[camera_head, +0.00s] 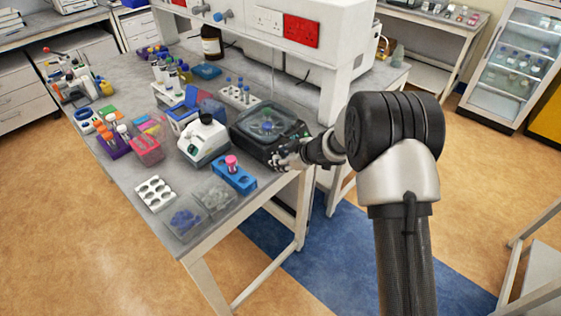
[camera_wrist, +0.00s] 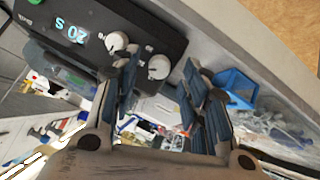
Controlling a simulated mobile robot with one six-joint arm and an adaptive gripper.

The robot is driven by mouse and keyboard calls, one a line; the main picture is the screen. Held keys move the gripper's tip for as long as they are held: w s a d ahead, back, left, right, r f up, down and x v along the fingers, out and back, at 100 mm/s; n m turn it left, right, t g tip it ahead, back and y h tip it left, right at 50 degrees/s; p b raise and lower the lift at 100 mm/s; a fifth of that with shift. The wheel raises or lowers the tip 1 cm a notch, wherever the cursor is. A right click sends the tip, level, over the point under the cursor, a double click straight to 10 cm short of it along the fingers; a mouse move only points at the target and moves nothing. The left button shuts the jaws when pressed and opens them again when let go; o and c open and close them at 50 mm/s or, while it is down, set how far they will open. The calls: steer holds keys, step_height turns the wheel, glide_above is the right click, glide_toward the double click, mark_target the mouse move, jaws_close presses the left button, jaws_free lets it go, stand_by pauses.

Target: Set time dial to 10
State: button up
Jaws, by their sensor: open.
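A black centrifuge-like device (camera_head: 243,138) with a clear lid sits at the bench's right edge. In the wrist view its front panel (camera_wrist: 90,20) shows a lit display (camera_wrist: 72,32), seen turned over, that seems to read 20 S. Two pale round knobs are on the panel: one by the display (camera_wrist: 117,43) and one farther right (camera_wrist: 158,67). Their labels are too small to read, so I cannot tell which is the time dial. My gripper (camera_wrist: 158,82) is open, its fingertips on either side of the right knob in the picture. Contact is unclear. My gripper (camera_head: 284,158) is at the device's front in the head view.
A blue rack (camera_head: 236,178) with a pink-capped tube, a white microscope-like instrument (camera_head: 203,140) and clear bins (camera_head: 186,222) stand left of the device. A white rack (camera_head: 239,97) with blue-capped tubes is behind it.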

steer(key=shift+x, duration=0.85)
steer(key=shift+c, duration=0.2)
jaws_close()
